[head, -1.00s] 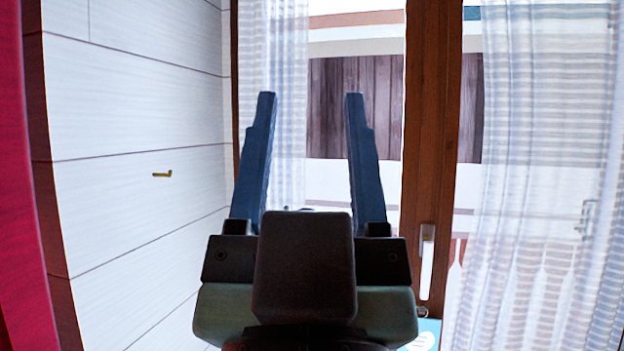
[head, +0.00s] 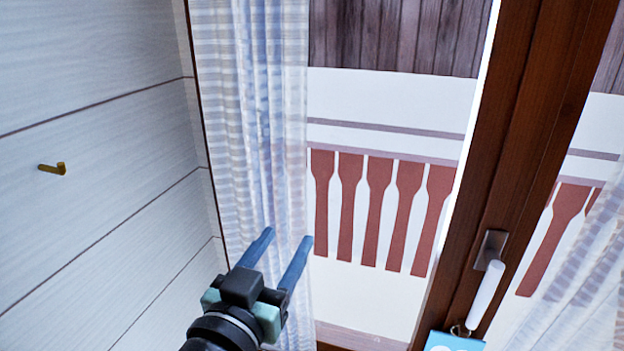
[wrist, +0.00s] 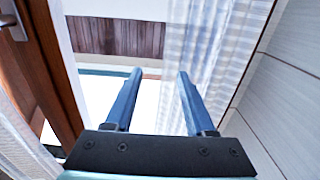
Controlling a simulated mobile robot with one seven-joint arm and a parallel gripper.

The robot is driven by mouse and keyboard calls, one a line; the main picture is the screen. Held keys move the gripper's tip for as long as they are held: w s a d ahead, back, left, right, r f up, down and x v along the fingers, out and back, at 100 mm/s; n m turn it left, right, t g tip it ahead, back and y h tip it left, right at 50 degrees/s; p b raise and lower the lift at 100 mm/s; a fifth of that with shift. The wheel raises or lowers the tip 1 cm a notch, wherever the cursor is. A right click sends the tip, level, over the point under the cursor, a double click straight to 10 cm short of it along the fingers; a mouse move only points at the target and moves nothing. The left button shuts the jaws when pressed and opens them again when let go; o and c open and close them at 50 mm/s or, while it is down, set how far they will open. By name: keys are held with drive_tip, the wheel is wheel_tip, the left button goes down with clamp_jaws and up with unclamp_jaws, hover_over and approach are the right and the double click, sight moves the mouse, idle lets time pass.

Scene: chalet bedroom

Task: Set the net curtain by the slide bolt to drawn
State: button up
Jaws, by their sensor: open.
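One sheer white striped net curtain (head: 245,110) hangs gathered at the left of the window, beside the wall; the wrist view shows it too (wrist: 208,55). A second net curtain (head: 580,275) shows at the lower right, beyond the wooden post; part of it is at the left of the wrist view (wrist: 25,135). No slide bolt can be made out now, so I cannot tell which curtain is beside it. My gripper (head: 288,237) is open and empty, its fingers in front of the left curtain's right edge. In the wrist view, nothing lies between the fingers (wrist: 160,75).
A brown wooden post (head: 525,130) with a white-gripped handle (head: 486,295) stands right of my gripper. A light blue card (head: 455,342) hangs below the handle. A small brass hook (head: 52,168) sticks out from the pale panelled wall (head: 95,230) at left.

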sight(310, 202)
drive_tip(key=p+x, duration=0.2)
drive_tip(key=x, duration=0.3)
drive_tip(key=p+x, duration=0.2)
drive_tip(key=x, duration=0.4)
drive_tip(key=shift+d+r, duration=0.1)
drive_tip(key=shift+r, duration=0.1)
drive_tip(key=shift+w+d+f+p, duration=0.15)
drive_tip(key=shift+w+p, duration=0.2)
drive_tip(key=shift+w, duration=0.15)
clamp_jaws()
idle(0.6)
